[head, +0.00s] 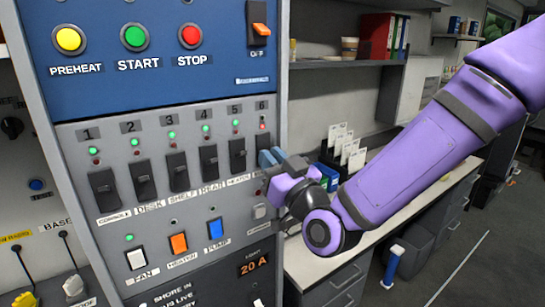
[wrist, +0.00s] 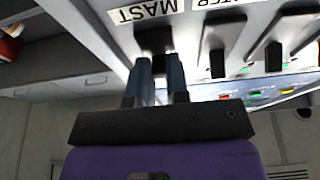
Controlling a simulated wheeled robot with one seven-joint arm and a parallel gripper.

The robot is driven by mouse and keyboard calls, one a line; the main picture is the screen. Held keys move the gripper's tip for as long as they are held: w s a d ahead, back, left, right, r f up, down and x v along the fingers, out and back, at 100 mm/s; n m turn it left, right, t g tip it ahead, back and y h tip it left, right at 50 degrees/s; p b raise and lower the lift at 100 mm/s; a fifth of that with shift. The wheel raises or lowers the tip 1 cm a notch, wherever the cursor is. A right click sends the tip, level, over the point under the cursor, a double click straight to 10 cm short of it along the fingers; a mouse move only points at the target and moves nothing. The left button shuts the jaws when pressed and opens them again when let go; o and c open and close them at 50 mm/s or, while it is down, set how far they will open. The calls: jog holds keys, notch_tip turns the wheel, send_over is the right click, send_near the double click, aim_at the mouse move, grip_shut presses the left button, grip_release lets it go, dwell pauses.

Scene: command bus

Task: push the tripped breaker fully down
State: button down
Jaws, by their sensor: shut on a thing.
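The breaker in column 6 has a red light (head: 262,126) lit above it. In the wrist view the dark switch (wrist: 154,40) sits beside a label reading MAST, at the tips of my gripper (wrist: 160,72). The two blue-grey fingers are shut on it, one on each side. How far down the switch is tilted cannot be made out.
Breakers 1 to 5, such as the heater one (head: 237,154) just left, show green lights. Lower rocker switches (head: 178,243) and upper buttons (head: 134,37) share the panel. A white counter (head: 318,262) with cards and a blue box stands right, under my arm.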

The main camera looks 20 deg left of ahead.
jog(key=shift+w+a+f+t+y, duration=0.15)
jog(key=shift+f+t+y, duration=0.15)
jog(key=shift+t+y, duration=0.4)
jog(key=c, duration=1.1)
grip_release()
jog(key=v, duration=1.1)
jog(key=shift+w, duration=0.15)
